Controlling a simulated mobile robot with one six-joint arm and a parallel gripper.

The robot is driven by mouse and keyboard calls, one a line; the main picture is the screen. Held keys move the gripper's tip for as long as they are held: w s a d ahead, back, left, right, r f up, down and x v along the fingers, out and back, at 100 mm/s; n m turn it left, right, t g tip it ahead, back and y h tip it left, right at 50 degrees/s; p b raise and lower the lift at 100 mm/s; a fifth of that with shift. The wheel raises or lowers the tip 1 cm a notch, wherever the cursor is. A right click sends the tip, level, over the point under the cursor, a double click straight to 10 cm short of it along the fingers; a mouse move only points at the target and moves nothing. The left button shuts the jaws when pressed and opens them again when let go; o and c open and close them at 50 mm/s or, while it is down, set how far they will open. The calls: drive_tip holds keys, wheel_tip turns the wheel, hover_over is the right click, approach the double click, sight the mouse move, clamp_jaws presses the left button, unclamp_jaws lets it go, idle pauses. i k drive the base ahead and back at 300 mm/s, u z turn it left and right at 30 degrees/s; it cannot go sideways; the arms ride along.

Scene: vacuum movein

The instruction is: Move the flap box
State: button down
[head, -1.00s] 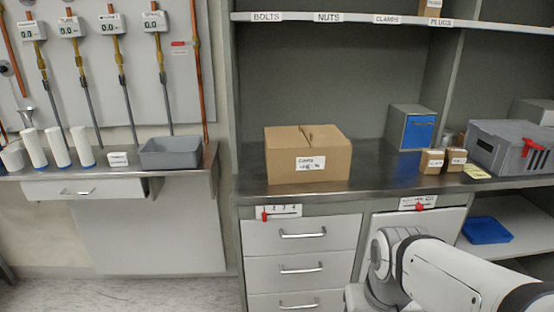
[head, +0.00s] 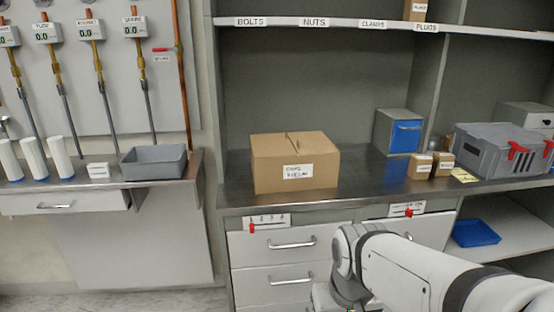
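The flap box (head: 270,167) is a brown cardboard box with a white label on its front. It stands upright on the steel counter, left of the counter's middle, and its top flaps look folded down with a slit between them. My white arm enters from the lower right, in front of the drawers and below the counter top. My gripper cannot be made out; only arm links show. Nothing is seen touching the box.
On the counter (head: 350,183), two small cartons (head: 420,166), a blue-fronted bin (head: 404,137) and a grey crate (head: 490,145) with red clips stand to the right. A labelled shelf (head: 345,23) runs above. A grey tray (head: 153,161) sits on the left bench.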

sight(289, 173)
drive_tip(key=i, duration=0.9)
drive_tip(key=u, duration=0.05)
